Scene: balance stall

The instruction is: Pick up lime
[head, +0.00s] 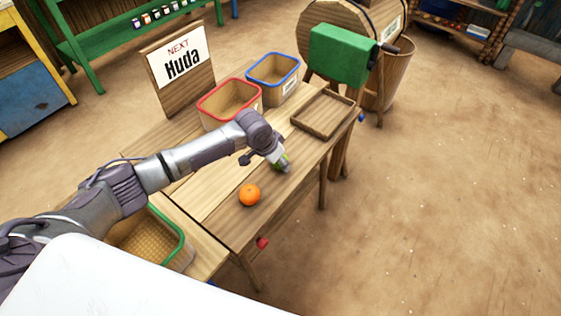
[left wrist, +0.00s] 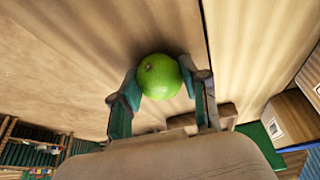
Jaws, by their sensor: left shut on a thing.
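The lime (left wrist: 159,76) is round and green and sits between the two fingertips of my left gripper (left wrist: 160,88) in the left wrist view. The fingers touch it on both sides, and the gripper is shut on it. In the head view, my left gripper (head: 278,162) is low over the wooden table (head: 215,190). Only a sliver of the lime (head: 283,160) shows there, the rest hidden by the gripper. I cannot tell whether the lime touches the tabletop. My right gripper is not in view.
An orange (head: 249,194) lies on the table close to the gripper. Behind are a red-rimmed bin (head: 207,104), a blue-rimmed bin (head: 289,79) and a shallow wooden tray (head: 322,128). A green-rimmed bin (head: 181,240) is near my arm. A sign (head: 180,62) stands at the back.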

